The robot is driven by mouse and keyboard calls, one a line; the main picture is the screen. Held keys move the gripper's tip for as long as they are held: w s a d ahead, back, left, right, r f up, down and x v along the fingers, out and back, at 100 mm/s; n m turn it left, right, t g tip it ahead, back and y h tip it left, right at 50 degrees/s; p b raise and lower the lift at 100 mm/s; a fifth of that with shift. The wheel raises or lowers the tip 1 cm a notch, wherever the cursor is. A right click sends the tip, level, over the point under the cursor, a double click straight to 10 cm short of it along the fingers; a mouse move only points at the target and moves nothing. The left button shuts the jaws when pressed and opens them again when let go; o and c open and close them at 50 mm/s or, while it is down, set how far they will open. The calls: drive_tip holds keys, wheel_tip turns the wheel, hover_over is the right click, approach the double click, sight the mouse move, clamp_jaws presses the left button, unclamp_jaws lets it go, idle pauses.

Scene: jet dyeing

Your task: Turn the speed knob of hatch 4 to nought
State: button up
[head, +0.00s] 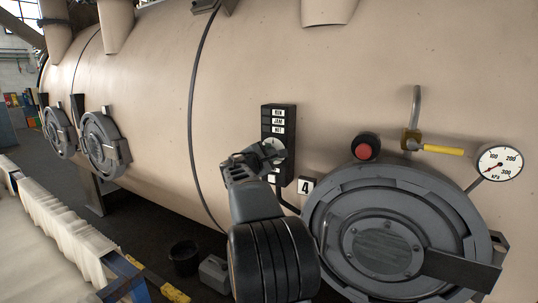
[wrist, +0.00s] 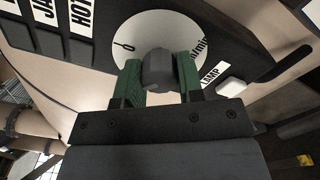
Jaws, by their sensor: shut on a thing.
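The speed knob (wrist: 158,72) is a small dark grey knob at the centre of a white round dial (wrist: 185,30) in the wrist view. My gripper (wrist: 159,82) has its green fingers on either side of the knob and is shut on it. A "0" mark shows at the dial's left and "m/min" lettering at its right. Where the knob points is not clear. In the head view my gripper (head: 252,160) is at the black control panel (head: 269,118), covering part of the dial (head: 273,147). The hatch 4 label (head: 306,186) is just right below it.
The round hatch (head: 335,235) is at lower right. Above it are a red button (head: 366,147), a yellow-handled valve (head: 440,149) and a pressure gauge (head: 500,162). A white button (wrist: 231,87) sits beside the dial. A bucket (head: 184,257) stands on the floor.

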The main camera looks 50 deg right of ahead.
drive_tip(key=c, duration=0.3)
drive_tip(key=shift+c, duration=0.2)
drive_tip(key=shift+f+b, duration=0.1)
drive_tip(key=shift+b, duration=0.25)
drive_tip(key=shift+f+m+b, duration=0.2)
drive_tip(key=shift+m+b, duration=0.4)
drive_tip(key=shift+b, duration=0.45)
drive_tip(key=m+b, duration=0.2)
drive_tip(key=b, duration=0.2)
drive_tip(key=shift+f, duration=0.1)
drive_tip(key=m+b, duration=0.3)
drive_tip(key=b, duration=0.1)
drive_tip(key=shift+m, duration=0.4)
drive_tip(key=shift+r+m+b, duration=0.3)
drive_tip(key=shift+m+b, duration=1.05)
drive_tip(key=shift+m, duration=0.05)
drive_tip(key=shift+r, duration=0.1)
